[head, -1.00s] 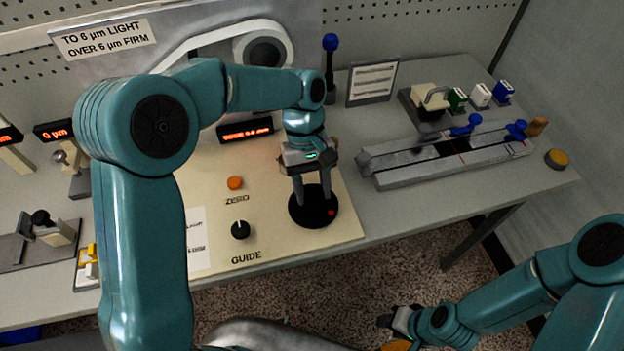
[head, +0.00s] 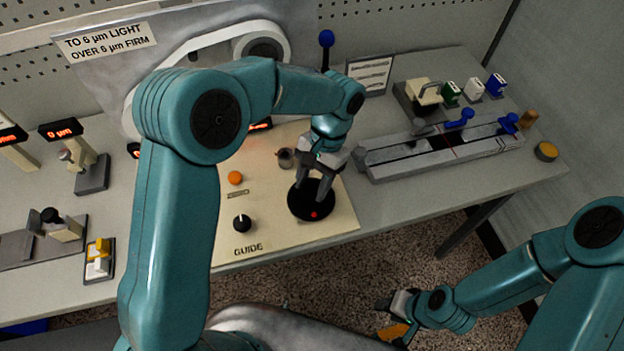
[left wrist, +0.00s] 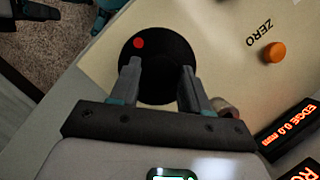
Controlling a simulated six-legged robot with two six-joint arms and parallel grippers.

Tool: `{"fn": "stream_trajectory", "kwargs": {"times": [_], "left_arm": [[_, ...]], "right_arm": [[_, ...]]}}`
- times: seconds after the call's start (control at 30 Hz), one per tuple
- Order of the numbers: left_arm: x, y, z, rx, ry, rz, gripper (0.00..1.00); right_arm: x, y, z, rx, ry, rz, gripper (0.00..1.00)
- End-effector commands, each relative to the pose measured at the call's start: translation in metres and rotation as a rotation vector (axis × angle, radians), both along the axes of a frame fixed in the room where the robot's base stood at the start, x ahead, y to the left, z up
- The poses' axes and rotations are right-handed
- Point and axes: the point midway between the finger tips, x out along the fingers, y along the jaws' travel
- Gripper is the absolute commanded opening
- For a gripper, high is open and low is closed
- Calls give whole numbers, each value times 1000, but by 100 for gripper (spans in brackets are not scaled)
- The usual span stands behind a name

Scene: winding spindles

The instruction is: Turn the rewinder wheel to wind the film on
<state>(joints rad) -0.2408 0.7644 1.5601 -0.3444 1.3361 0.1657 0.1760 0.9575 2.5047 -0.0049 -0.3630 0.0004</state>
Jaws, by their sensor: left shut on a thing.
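The rewinder wheel is a black disc (head: 299,206) with a red dot near its rim, set at the right of the cream panel. In the head view the dot is at the bottom of the disc. The left wrist view shows the wheel (left wrist: 157,60) between and beyond the fingers. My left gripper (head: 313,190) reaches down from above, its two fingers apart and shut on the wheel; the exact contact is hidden. My right gripper (head: 386,305) hangs in front of the table, away from the wheel, and its jaw opening is unclear.
An orange ZERO button (head: 235,178) and a black GUIDE knob (head: 242,223) sit left of the wheel. A grey splicing-like rail (head: 400,168) with blue handles is at the right. A lit EDGE display (left wrist: 287,130) reads about 0.0.

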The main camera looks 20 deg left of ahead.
Motion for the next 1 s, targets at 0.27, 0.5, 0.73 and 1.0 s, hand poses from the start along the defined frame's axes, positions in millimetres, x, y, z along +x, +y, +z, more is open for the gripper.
{"fn": "stream_trajectory", "kwargs": {"times": [0.27, 0.5, 0.73, 1.0], "left_arm": [[1, -1, 1, -1, -6, -152, 16], [1, -1, 1, -1, -7, -214, 16], [1, -2, 1, -1, -7, -227, 16], [1, -2, 1, -2, -8, -226, 49]], "right_arm": [[0, 0, 1, 0, 0, 0, 43], [0, 0, 1, 0, 0, 0, 43], [0, 0, 1, 0, 0, 0, 43], [0, 0, 1, 0, 0, 0, 43]]}}
